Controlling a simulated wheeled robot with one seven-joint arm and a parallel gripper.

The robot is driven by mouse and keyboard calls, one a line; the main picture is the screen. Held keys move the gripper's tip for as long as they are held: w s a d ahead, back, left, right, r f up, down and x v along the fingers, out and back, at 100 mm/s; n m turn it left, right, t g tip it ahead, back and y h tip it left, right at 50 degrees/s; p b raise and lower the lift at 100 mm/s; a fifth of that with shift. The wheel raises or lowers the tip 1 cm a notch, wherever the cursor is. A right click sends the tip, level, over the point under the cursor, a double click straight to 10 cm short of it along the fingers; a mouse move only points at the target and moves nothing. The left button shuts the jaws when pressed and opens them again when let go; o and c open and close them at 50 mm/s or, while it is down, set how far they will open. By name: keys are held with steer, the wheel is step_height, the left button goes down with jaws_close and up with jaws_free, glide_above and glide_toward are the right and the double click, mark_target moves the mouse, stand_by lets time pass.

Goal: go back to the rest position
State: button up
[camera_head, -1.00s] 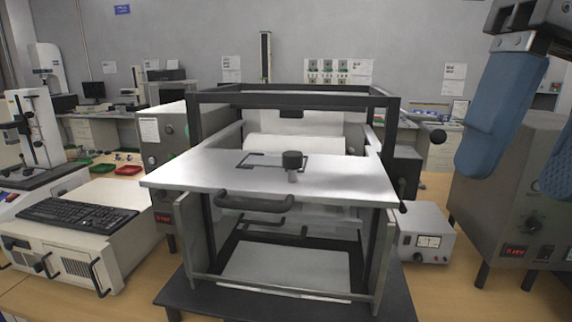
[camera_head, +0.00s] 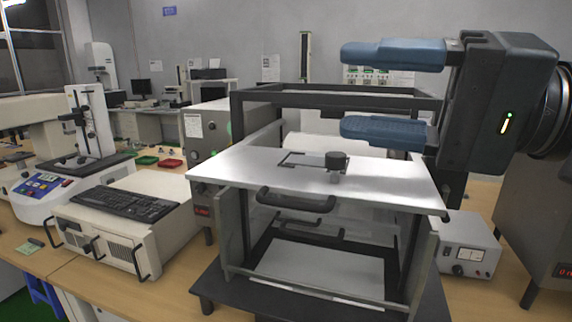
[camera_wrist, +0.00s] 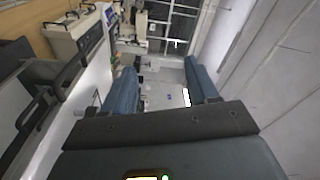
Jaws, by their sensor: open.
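My gripper (camera_head: 392,91) is at the upper right in the head view, with its two blue fingers pointing left and spread apart. Nothing is between them. The fingers also show apart in the wrist view (camera_wrist: 165,88), with the room beyond them. The gripper appears above and in front of the right part of the test rig. The lower finger overlaps the rig's frame in the picture; I cannot tell the exact gap. No object is named by the task.
The test rig has a dark top frame (camera_head: 300,97) and a flat plate (camera_head: 240,170) with a black knob (camera_head: 336,160). A keyboard (camera_head: 124,204) lies on a beige unit at left. A small meter box (camera_head: 468,245) and a larger instrument (camera_head: 540,215) stand at right.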

steer(key=d+f+m+t+h, duration=0.3)
steer(key=f+m+t+h, duration=0.25)
steer(key=f, duration=0.45)
steer(key=d+f+m+t+h, duration=0.45)
steer(key=f+t, duration=0.25)
steer(key=f, duration=0.4)
steer(key=s+d+f+n+g+h, duration=0.35)
steer(key=s+f+h, duration=0.35)
steer(key=s+f, duration=0.95)
steer(key=s+d+n+g, duration=0.1)
steer(key=s+d+n, duration=0.2)
steer(key=s+n, duration=0.4)
steer(key=f+v, duration=0.1)
steer(key=v, duration=0.6)
steer(key=shift+s, duration=0.4)
steer(key=shift+d+n, duration=0.1)
steer(key=shift+n, duration=0.15)
